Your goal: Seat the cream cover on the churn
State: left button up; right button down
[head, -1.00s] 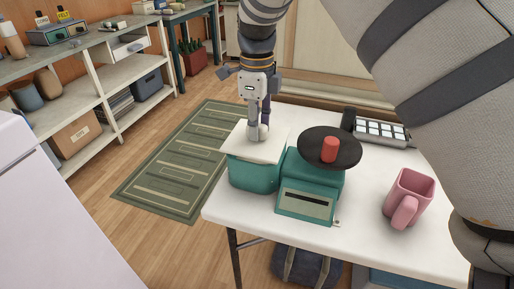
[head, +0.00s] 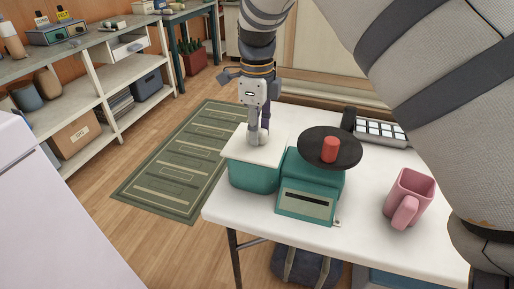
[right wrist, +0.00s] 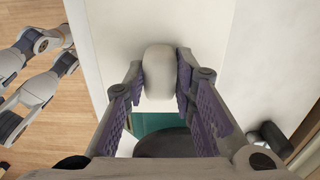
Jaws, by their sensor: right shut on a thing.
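The cream cover (head: 245,151) is a flat pale lid with a rounded knob (right wrist: 158,75). It lies over the top of the teal churn (head: 252,177), a box-shaped tub on the white table, with its front edge close along the tub's upper edge. I cannot tell whether it is fully seated or slightly above the rim. My right gripper (head: 258,132) points down from above and is shut on the knob. In the right wrist view, its purple-padded fingers (right wrist: 160,85) press on both sides of the knob.
A teal scale (head: 308,190) with a dark round plate (head: 345,155) and a red cylinder (head: 330,149) stands just right of the churn. A pink mug (head: 410,195) and a keypad device (head: 380,131) are farther right. The front right tabletop (head: 360,235) is clear.

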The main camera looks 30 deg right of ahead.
jog(key=shift+f, duration=0.2)
jog(key=c, duration=1.2)
grip_release()
jog(key=shift+c, duration=0.2)
jog(key=shift+r, duration=0.1)
notch_tip(320, 180, up, 12)
